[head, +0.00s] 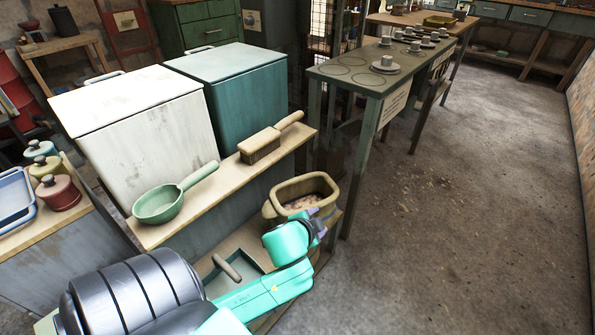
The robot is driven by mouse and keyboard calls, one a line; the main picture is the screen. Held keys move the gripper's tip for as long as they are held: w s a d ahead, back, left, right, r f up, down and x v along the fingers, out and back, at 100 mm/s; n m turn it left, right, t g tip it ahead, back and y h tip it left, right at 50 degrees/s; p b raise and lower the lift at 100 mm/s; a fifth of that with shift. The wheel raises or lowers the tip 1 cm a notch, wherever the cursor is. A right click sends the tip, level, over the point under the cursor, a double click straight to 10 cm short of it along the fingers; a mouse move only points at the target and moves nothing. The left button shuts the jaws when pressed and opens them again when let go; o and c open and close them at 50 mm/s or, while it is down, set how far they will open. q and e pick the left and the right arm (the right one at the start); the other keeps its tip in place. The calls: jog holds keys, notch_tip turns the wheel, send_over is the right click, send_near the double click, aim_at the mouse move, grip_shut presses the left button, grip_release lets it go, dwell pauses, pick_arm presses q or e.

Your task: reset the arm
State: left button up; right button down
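One of my arms, teal with a black ribbed section, comes in at the lower left and reaches toward the middle. It ends in view at a teal joint with a dark ring and a small purple part, just in front of a tan pot. I see no gripper fingers on it; I cannot tell whether a gripper is hidden behind the joint. My other arm and gripper are not seen.
A green pan (160,203) and a brush (263,143) lie on a wooden shelf (235,172). The tan pot (328,184) and a tray (212,284) are below, close to my arm. Cabinets (135,130) stand behind. Floor (470,200) at right is clear.

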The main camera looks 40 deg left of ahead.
pick_arm(q)
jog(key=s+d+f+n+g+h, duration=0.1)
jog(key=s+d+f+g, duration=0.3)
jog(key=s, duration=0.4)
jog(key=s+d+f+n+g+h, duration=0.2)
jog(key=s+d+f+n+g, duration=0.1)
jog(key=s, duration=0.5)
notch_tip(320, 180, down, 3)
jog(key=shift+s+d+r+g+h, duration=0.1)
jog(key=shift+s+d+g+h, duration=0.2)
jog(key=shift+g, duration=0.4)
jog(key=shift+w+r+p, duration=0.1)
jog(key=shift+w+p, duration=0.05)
jog(key=shift+p, duration=0.25)
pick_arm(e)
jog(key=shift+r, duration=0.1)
